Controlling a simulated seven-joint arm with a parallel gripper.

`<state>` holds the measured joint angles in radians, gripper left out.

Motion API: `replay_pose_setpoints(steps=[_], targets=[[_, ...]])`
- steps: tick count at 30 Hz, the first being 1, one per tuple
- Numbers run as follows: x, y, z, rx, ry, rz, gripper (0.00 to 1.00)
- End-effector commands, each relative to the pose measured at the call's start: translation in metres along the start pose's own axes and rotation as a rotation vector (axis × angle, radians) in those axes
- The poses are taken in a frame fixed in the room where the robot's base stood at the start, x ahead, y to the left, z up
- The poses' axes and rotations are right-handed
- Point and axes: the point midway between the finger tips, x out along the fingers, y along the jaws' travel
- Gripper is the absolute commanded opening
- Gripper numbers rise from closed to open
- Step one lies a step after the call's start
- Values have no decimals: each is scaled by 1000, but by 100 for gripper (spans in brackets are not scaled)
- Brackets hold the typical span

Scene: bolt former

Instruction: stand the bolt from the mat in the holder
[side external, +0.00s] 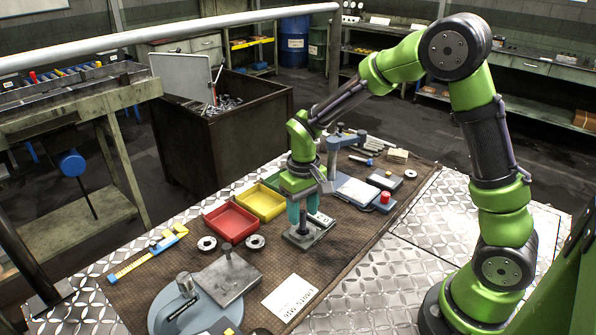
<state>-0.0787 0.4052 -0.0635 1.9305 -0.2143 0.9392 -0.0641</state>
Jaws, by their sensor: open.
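My gripper (303,222) points down over the middle of the brown mat (350,232). Its teal fingers are open, just above a small dark grey block (296,242) that looks like the holder. A grey upright piece, apparently the bolt (303,226), stands between the fingers on this block. The fingers partly hide it, so I cannot tell how deep it sits or whether a finger touches it.
Red (231,222) and yellow (262,202) trays lie left of my gripper. A grey plate with an upright peg (229,281) and a round blue-grey base (168,318) stand at the front left. A white card (292,298) lies in front. A blue-grey stand (333,155) rises behind.

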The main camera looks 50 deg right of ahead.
Motion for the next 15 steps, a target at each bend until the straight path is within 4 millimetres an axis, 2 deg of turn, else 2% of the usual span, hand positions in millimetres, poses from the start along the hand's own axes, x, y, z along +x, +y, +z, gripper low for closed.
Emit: replay_pose_setpoints(steps=[1,9,15], targets=[[-15,0,-2,-2,9,-1,46],[-81,0,-1,0,8,-1,46],[-116,0,-1,0,5,-1,46]])
